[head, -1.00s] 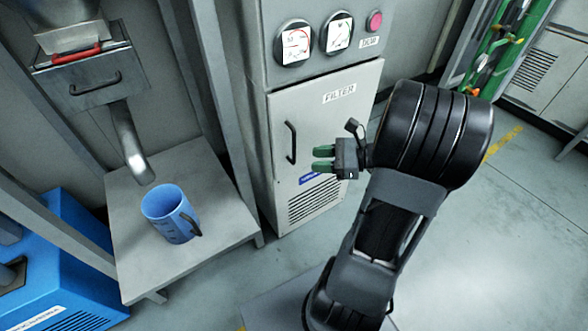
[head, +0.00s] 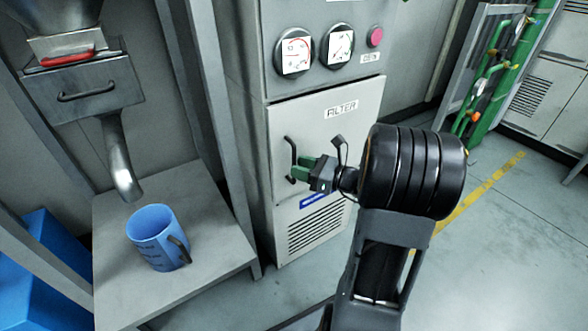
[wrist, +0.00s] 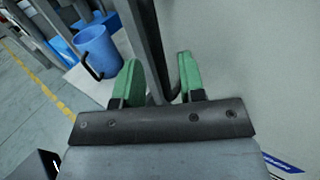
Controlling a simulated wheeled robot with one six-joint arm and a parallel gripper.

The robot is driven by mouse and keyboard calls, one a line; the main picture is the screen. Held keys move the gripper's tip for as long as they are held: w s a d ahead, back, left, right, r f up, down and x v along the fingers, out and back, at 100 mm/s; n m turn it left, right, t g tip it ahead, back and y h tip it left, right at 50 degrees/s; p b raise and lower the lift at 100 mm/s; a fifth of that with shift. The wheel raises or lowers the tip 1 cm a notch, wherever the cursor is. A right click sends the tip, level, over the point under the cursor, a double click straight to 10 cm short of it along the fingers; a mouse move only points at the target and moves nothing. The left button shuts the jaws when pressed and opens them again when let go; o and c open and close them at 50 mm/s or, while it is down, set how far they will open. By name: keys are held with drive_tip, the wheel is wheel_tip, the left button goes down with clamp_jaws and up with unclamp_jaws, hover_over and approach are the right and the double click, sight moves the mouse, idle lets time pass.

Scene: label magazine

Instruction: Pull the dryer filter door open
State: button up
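The filter door (head: 340,125) is a light grey panel marked FILTER on the dryer cabinet, and it looks closed. Its black vertical handle (head: 290,150) is on the door's left side. My gripper (head: 299,168) has green fingers and is at the lower part of the handle. In the wrist view my gripper (wrist: 158,68) is open, with a gap between its fingers. A dark bar that looks like the handle (wrist: 174,88) lies between the fingers, close to the right one. I cannot tell whether a finger touches it.
A blue jug (head: 157,240) stands on a grey bench (head: 215,235) left of the dryer, under a metal spout (head: 122,165). Gauges (head: 297,52) and a red button (head: 376,37) are above the door. The floor (head: 480,260) right of my arm is clear.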

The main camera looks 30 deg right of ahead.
drive_tip(key=shift+x, duration=1.15)
drive_tip(key=shift+c, duration=0.5)
clamp_jaws()
